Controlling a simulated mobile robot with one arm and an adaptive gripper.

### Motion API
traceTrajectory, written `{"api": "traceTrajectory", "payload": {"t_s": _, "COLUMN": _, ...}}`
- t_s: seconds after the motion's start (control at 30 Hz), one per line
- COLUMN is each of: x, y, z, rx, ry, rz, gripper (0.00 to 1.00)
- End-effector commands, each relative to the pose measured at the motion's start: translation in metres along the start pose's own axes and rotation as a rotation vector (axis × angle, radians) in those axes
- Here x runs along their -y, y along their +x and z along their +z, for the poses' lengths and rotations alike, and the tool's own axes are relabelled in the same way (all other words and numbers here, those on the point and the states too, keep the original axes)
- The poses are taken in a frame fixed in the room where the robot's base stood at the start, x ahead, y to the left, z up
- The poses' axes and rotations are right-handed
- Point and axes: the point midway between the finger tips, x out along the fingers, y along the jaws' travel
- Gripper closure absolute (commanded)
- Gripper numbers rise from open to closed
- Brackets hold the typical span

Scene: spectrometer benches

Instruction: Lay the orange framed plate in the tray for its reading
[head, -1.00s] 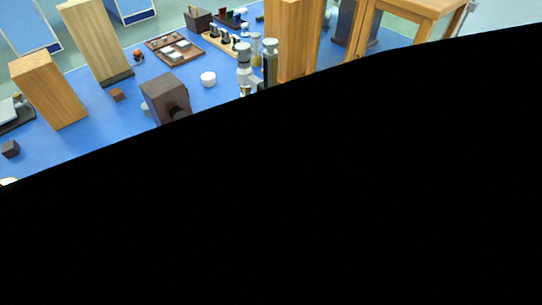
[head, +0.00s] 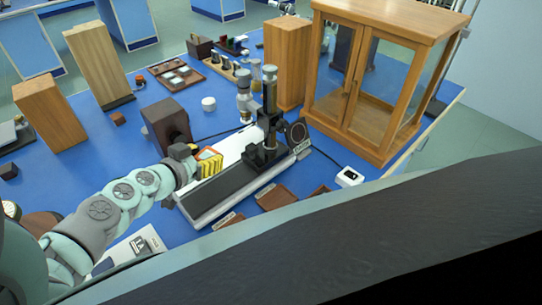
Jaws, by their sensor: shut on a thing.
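My gripper (head: 190,154) is at the left end of the white bench in the middle of the table. It is shut on a small orange framed plate (head: 207,153) with a pale middle. A yellow block with dark stripes (head: 210,168) shows just below the plate; I cannot tell whether they touch. Small brown trays with pale labels lie along the bench's front side: one at the middle (head: 272,196), one at the left (head: 226,221), and one at the right (head: 318,191), partly hidden. I cannot tell which tray is for the reading.
An upright optical instrument (head: 268,110) stands on the bench rail. A dark brown lamp box (head: 166,125) is behind my gripper. A glass-fronted wooden cabinet (head: 375,75) stands at the right, with a white switch box (head: 349,177) in front.

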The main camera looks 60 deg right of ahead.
Motion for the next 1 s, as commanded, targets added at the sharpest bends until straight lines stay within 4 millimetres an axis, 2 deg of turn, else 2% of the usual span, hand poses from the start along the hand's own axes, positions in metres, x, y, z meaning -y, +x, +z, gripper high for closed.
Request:
{"api": "traceTrajectory", "payload": {"t_s": 0.03, "x": 0.011, "y": 0.003, "z": -0.001, "rx": -0.006, "ry": -0.004, "rz": -0.007, "gripper": 0.83}}
{"api": "traceTrajectory", "payload": {"t_s": 0.37, "x": 0.059, "y": 0.02, "z": -0.008, "rx": -0.004, "ry": -0.004, "rz": -0.004, "gripper": 0.83}}
{"api": "traceTrajectory", "payload": {"t_s": 0.43, "x": 0.059, "y": 0.025, "z": 0.005, "rx": -0.004, "ry": -0.006, "rz": -0.002, "gripper": 0.83}}
{"api": "traceTrajectory", "payload": {"t_s": 0.67, "x": 0.058, "y": 0.032, "z": 0.024, "rx": -0.001, "ry": -0.004, "rz": -0.001, "gripper": 0.83}}
{"api": "traceTrajectory", "payload": {"t_s": 0.8, "x": 0.058, "y": 0.041, "z": 0.045, "rx": -0.002, "ry": -0.007, "rz": -0.001, "gripper": 0.83}}
{"api": "traceTrajectory", "payload": {"t_s": 1.0, "x": 0.061, "y": 0.045, "z": 0.05, "rx": -0.002, "ry": -0.003, "rz": -0.003, "gripper": 0.83}}
